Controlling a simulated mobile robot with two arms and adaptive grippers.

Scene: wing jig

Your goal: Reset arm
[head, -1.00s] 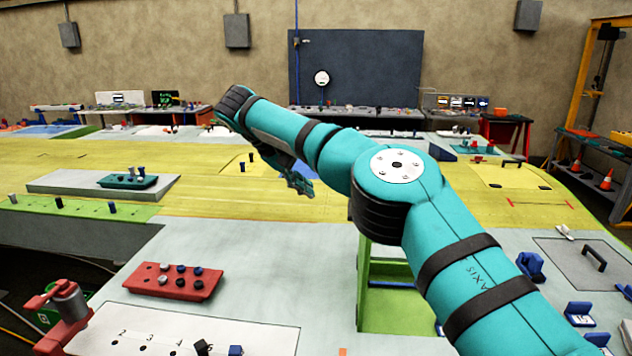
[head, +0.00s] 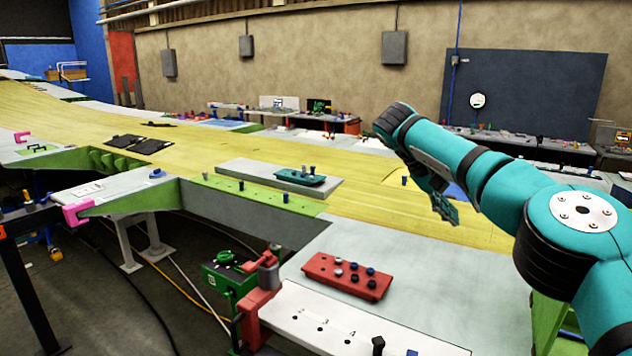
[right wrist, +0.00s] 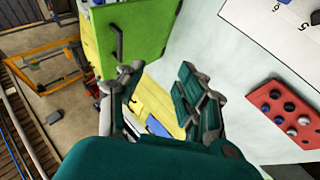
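My right arm comes in from the right in the head view, teal with dark bands. Its right gripper (head: 445,208) hangs over the worktop, past the red tray of pegs (head: 318,268). In the right wrist view the two dark teal fingers of this gripper (right wrist: 160,78) stand apart with nothing between them. The red tray also shows at the right of the right wrist view (right wrist: 252,101), off to the side of the fingers. My left gripper is in neither current view.
A white numbered board (head: 290,318) and a red clamp (head: 262,295) are at the near edge. A teal tray (head: 305,179) sits on a grey slab. The yellow wing skin (head: 230,150) runs back left. A green bracket (right wrist: 140,40) stands near the fingers in the right wrist view.

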